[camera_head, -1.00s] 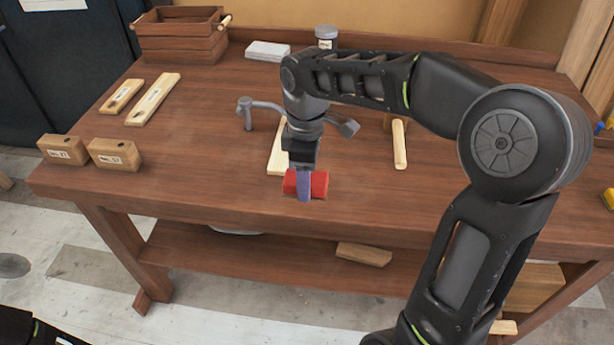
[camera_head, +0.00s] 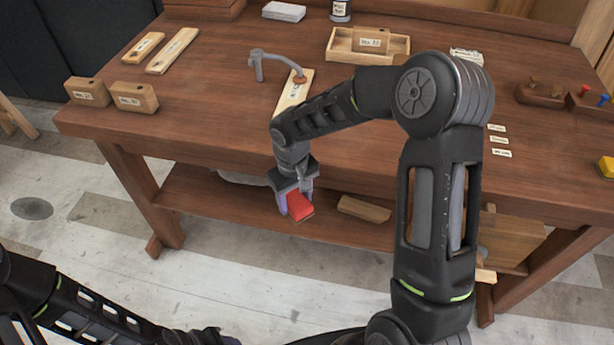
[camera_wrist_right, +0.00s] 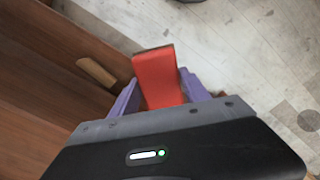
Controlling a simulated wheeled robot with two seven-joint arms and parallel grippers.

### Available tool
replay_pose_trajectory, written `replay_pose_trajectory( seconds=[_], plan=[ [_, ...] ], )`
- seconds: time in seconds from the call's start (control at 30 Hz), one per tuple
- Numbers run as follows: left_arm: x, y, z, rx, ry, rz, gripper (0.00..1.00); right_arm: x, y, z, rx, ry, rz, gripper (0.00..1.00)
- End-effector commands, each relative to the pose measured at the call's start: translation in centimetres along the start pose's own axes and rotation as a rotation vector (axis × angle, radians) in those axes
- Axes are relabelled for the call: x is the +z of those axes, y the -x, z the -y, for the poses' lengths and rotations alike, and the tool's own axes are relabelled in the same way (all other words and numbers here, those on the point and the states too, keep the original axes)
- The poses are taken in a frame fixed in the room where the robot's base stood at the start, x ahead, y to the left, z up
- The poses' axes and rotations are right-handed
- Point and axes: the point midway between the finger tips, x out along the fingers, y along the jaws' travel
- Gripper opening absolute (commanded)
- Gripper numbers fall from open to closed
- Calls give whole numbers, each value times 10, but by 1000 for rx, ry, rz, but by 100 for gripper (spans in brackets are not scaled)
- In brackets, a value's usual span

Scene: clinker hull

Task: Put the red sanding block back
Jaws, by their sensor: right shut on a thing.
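The red sanding block (camera_head: 299,205) is held between the purple fingers of my right gripper (camera_head: 297,204). It hangs in front of the workbench (camera_head: 215,135), out past the front edge and near the height of the lower shelf in the picture. In the right wrist view the red block (camera_wrist_right: 158,75) stands out beyond the purple fingertips, with the floor and the bench's wood behind it. My left arm shows at the lower left of the head view; its gripper's fingers cannot be made out.
On the bench stand labelled wooden blocks (camera_head: 134,97), light wood strips (camera_head: 172,50), a grey lamp-like tool (camera_head: 258,62) and a shallow wooden tray (camera_head: 341,50). A wood piece (camera_head: 363,209) lies on the lower shelf. The bench's front middle is clear.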

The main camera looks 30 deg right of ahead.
Motion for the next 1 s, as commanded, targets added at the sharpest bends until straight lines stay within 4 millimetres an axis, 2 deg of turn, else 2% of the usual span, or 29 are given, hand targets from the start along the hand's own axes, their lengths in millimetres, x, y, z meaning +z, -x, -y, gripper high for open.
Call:
replay_pose_trajectory(
  seconds=[0.03, 0.1, 0.2, 0.47, 0.57, 0.67, 0.77, 1.0],
  plan=[
    [0, 0, 0, 0, 0, 0, 46, 1, -14, 7, -4, -42, 5, 16],
    [0, 0, 0, 0, 0, 0, 46, 1, -28, 14, -7, -98, 4, 16],
    [0, 0, 0, 0, 0, 0, 46, 0, -38, 19, -11, -144, 1, 16],
    [0, 0, 0, 0, 0, 0, 46, 0, -40, 20, -12, -158, 0, 16],
    [0, 0, 0, 0, 0, 0, 39, 0, -39, 20, -12, -157, 0, 16],
    [0, 3, -1, -1, 0, 1, 36, -2, -32, 19, -10, -158, -2, 16],
    [0, 9, -2, -2, 2, 2, 36, -7, -16, 17, -6, -159, -4, 16],
    [2, 25, -6, -8, 5, 8, 36, -22, 42, 12, 5, -163, -7, 16]
  ],
)
